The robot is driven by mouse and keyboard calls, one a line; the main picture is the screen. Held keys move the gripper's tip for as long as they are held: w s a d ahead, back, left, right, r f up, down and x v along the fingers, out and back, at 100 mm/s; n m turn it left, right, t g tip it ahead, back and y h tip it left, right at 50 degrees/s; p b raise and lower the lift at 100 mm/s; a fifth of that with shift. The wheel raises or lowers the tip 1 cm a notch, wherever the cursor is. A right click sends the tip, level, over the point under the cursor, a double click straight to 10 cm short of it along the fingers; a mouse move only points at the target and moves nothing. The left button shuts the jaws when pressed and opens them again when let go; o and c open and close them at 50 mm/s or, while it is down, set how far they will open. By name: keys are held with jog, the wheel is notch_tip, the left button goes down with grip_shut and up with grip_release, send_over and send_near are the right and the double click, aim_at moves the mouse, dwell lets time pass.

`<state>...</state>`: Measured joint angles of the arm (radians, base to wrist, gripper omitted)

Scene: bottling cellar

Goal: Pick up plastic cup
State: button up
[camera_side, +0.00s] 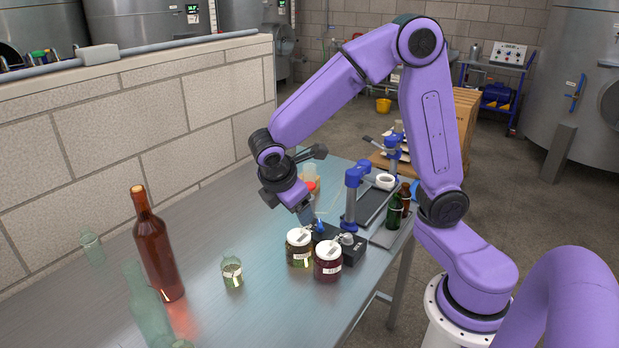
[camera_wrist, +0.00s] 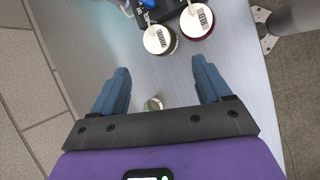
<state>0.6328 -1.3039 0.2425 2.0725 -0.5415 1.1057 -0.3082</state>
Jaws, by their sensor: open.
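A small clear cup (camera_side: 232,272) with a pale band around it stands upright on the metal table, left of two jars; I take it for the plastic cup. In the wrist view a small round container (camera_wrist: 153,104), likely the same cup, shows between my fingers, partly hidden by the gripper's dark crossbar. My gripper (camera_side: 305,216) is open, tilted down above the table. In the wrist view its two blue fingers (camera_wrist: 163,72) are spread wide, with nothing held. How high the fingertips are above the cup I cannot tell.
Two white-lidded jars (camera_side: 299,247) (camera_side: 328,262) stand beside a dark device (camera_side: 352,250). A tall brown bottle (camera_side: 157,250) stands left of the cup, near a clear glass (camera_side: 91,248) and greenish glassware (camera_side: 145,300). Blue stands (camera_side: 352,195) and small bottles (camera_side: 395,211) are behind.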

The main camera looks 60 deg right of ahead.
jog(key=w+d+f+n+h, duration=0.2)
jog(key=w+d+f+h, duration=0.15)
jog(key=w+d, duration=0.65)
jog(key=n+g+h, duration=0.1)
jog(key=g+h, duration=0.1)
jog(key=h, duration=0.2)
send_near(313, 166)
jog(key=x, duration=0.4)
jog(key=shift+d+f, duration=0.1)
jog(key=shift+f, duration=0.15)
jog(key=shift+x, duration=2.65)
jog(key=shift+r, duration=0.15)
jog(key=c, duration=1.1)
jog(key=shift+c, duration=0.2)
